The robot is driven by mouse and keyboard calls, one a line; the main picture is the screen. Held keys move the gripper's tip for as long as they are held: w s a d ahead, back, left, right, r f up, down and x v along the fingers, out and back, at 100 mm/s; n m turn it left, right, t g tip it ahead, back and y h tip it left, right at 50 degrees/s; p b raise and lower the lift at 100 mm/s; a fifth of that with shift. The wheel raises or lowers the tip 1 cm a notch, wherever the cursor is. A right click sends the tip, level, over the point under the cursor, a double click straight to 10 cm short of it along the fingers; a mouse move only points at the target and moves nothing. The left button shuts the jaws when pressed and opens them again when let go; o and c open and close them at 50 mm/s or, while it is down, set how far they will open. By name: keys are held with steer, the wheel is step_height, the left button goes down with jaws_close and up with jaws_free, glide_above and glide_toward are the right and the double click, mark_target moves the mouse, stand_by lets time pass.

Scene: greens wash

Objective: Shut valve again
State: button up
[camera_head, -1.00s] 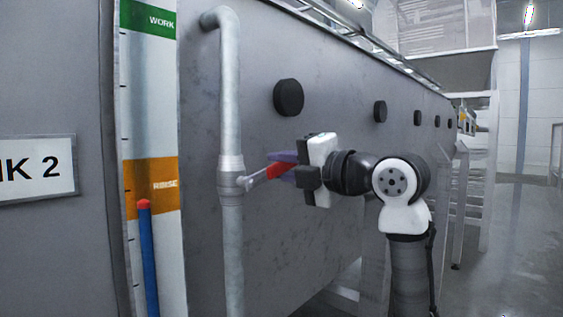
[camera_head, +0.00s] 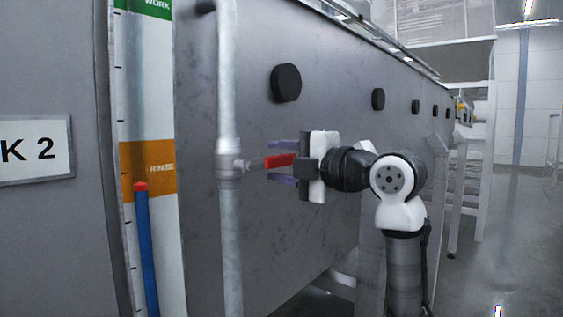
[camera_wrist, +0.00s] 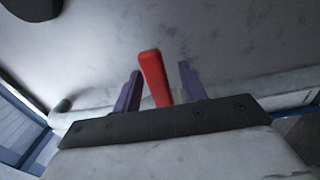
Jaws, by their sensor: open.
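The valve's red lever handle (camera_head: 279,160) sticks out to the right from the valve body (camera_head: 230,167) on the vertical grey pipe (camera_head: 229,90). It lies roughly level, at right angles to the pipe. My gripper (camera_head: 283,161) is open, with one purple finger above the handle and one below it. In the wrist view the red handle (camera_wrist: 154,78) stands between the two fingers (camera_wrist: 158,88), with a gap on either side. The valve body is not clear in the wrist view.
A gauge strip (camera_head: 150,90) with a green WORK band and an orange RINSE band stands left of the pipe. A blue column with a red top (camera_head: 141,187) reaches into the orange band. The grey tank wall (camera_head: 300,220) lies close behind my gripper, with black round knobs (camera_head: 286,82).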

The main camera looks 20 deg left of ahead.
steer(key=b+v, duration=0.3)
steer(key=v, duration=1)
steer(key=shift+d, duration=0.4)
steer(key=shift+s+d, duration=0.1)
